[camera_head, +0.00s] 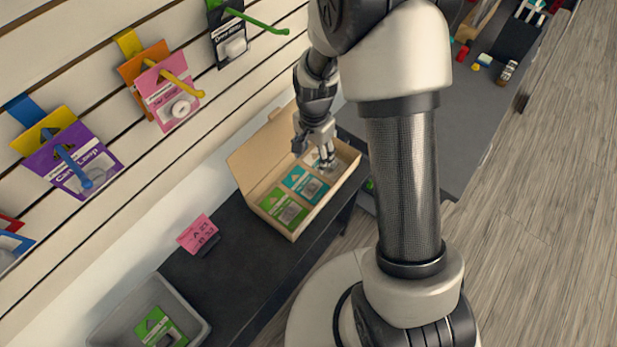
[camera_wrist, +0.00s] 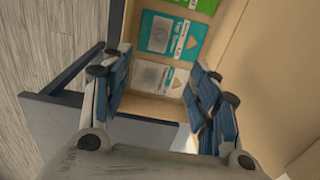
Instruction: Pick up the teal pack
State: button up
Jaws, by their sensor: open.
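The teal pack (camera_head: 306,185) lies flat in the open cardboard box, between a green pack (camera_head: 283,208) and a white pack (camera_head: 321,160). In the wrist view the teal pack (camera_wrist: 168,36) shows beyond my fingertips, with the white pack (camera_wrist: 162,77) nearer and the green pack (camera_wrist: 200,5) at the top edge. My gripper (camera_head: 316,155) is over the box's far end, above the white pack. In the wrist view my gripper (camera_wrist: 160,80) is open, its fingers on either side of the white pack, with nothing held.
The cardboard box (camera_head: 252,158) has its lid raised on the wall side and stands on a dark bench (camera_head: 232,265). Packs hang on wall hooks (camera_head: 75,160).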

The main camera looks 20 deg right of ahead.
aim_at(312, 184)
notch_tip(312, 184, down, 15)
jog(key=b, duration=0.5)
jog(key=shift+a+f, duration=0.1)
jog(key=shift+f, duration=0.1)
jog(key=shift+r, duration=0.1)
jog(key=shift+c, duration=0.6)
jog(key=c, duration=1)
jog(key=shift+c, duration=0.2)
notch_tip(312, 184, up, 20)
jog(key=p, duration=0.6)
